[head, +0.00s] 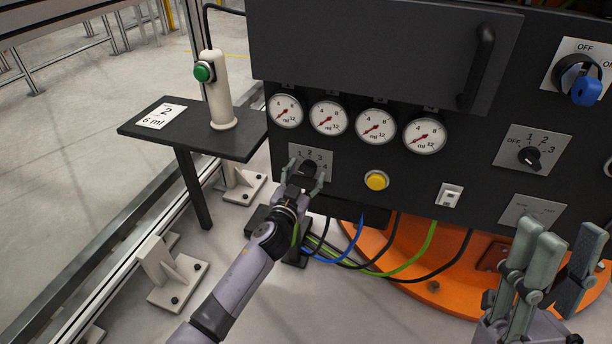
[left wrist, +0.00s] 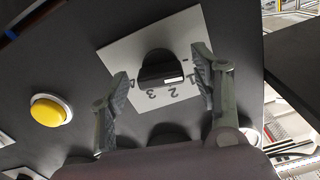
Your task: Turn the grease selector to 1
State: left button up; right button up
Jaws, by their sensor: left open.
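The selector plate under the gauges (head: 325,158) carries the numbers 1 to 4. Its black knob (head: 307,168) is partly covered by my left gripper (head: 304,182). In the left wrist view the plate (left wrist: 125,50) appears turned over, and the dark knob (left wrist: 160,65) has a white mark on its lower right, near the 2. My left gripper (left wrist: 163,83) is open, with one finger on each side of the knob. Gaps show between the fingers and the knob. My right gripper (head: 560,255) is open and empty at the lower right, away from the panel.
Beside the plate is a yellow button (head: 376,181), also in the left wrist view (left wrist: 48,110). A small table (head: 195,140) bears a green-button post (head: 218,100).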

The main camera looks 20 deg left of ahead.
pick_arm(q)
jog(key=shift+w, duration=0.45)
jog(key=shift+c, duration=0.5)
jog(key=c, duration=1.1)
